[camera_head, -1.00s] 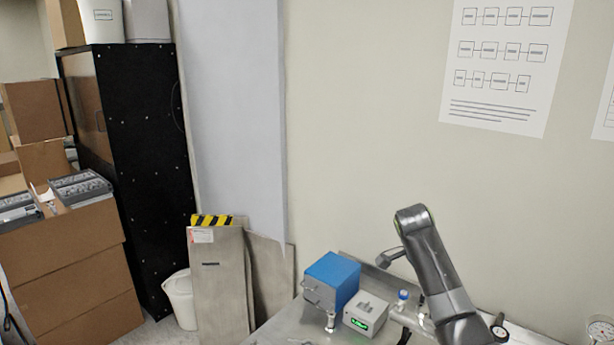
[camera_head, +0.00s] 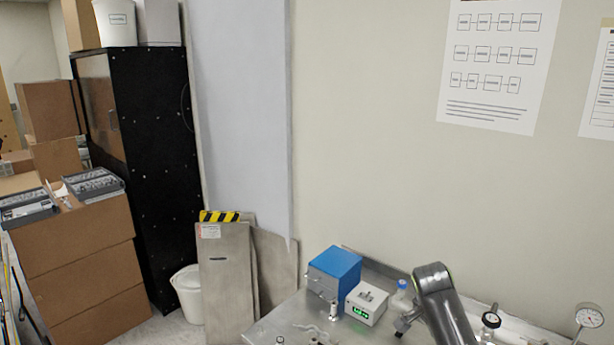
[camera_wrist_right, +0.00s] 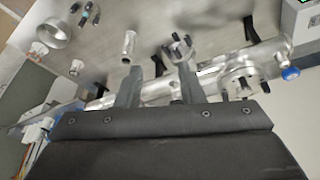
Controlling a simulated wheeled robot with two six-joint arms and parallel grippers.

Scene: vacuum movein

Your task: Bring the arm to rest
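My right arm (camera_head: 442,305) rises from the bottom edge of the head view, over the right part of the metal table; its gripper is hidden there. In the right wrist view my right gripper (camera_wrist_right: 160,78) has its two fingers apart. Nothing is clearly held between them. Metal fittings and a shiny tube (camera_wrist_right: 215,80) lie beyond the fingertips; I cannot tell how far. My left arm and gripper are not in view.
The metal table (camera_head: 290,318) carries a blue box (camera_head: 334,271), a white device with a green display (camera_head: 366,303) and a blue-capped bottle (camera_head: 402,297). A dial gauge (camera_head: 589,317) is at right. Metal panels (camera_head: 228,275), a white bin (camera_head: 188,295) and cardboard boxes (camera_head: 75,240) stand left.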

